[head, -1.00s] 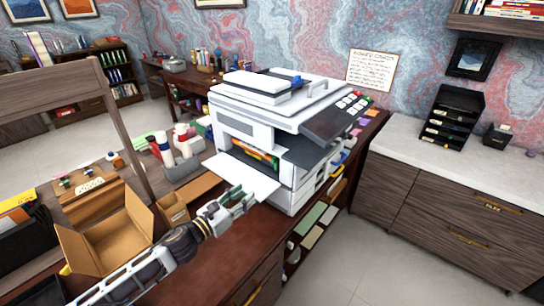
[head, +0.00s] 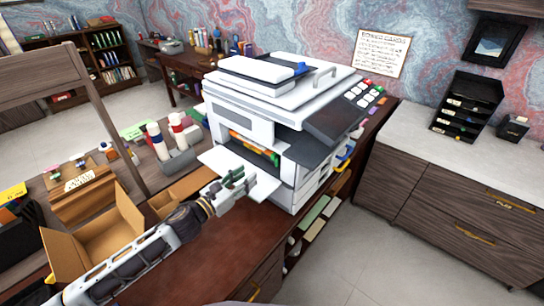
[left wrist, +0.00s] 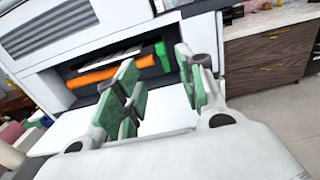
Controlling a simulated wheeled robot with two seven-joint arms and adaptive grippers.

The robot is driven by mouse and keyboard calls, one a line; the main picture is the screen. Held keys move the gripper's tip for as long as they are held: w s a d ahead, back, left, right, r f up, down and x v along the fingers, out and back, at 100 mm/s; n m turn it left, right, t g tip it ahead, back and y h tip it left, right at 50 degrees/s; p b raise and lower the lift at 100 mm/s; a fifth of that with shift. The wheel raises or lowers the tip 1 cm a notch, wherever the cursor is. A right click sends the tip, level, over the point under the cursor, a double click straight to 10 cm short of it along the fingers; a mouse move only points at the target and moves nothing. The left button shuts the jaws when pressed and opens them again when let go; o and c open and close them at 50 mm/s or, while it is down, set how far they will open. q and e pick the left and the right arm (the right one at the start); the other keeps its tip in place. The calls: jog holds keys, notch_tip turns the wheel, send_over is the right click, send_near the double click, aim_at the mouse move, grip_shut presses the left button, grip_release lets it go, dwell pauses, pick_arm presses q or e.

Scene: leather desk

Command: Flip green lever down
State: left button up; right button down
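The white printer (head: 240,125) stands on the wooden desk with its front bay open. In the left wrist view, the green lever (left wrist: 162,56) is at the right end of the bay, beside an orange roller (left wrist: 98,76). The green lever also shows small in the head view (head: 273,158). My left gripper (head: 240,180) is in front of the bay, over the white fold-down tray (head: 267,188). It also shows in the left wrist view (left wrist: 160,82), its green-padded fingers apart with nothing between them, short of the lever. My right gripper is not in view.
An open cardboard box (head: 95,240) sits left of my left arm. White and red bottles (head: 158,142) stand left of the printer. The desk front (head: 215,265) is clear. A grey-topped cabinet (head: 450,170) stands at the right.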

aim_at(272, 156)
pick_arm(q)
jog(key=shift+w+d, duration=0.3)
jog(key=shift+w, duration=0.2)
jog(key=shift+w+d, duration=0.15)
jog(key=shift+w, duration=0.05)
jog(key=shift+p+x, duration=0.75)
jog(key=shift+x, duration=1.55)
jog(key=shift+p+x, duration=0.65)
jog(key=shift+x, duration=3.15)
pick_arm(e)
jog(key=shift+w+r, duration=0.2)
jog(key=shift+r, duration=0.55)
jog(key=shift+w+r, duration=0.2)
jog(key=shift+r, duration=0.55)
pick_arm(q)
jog(key=c, duration=0.9)
grip_shut()
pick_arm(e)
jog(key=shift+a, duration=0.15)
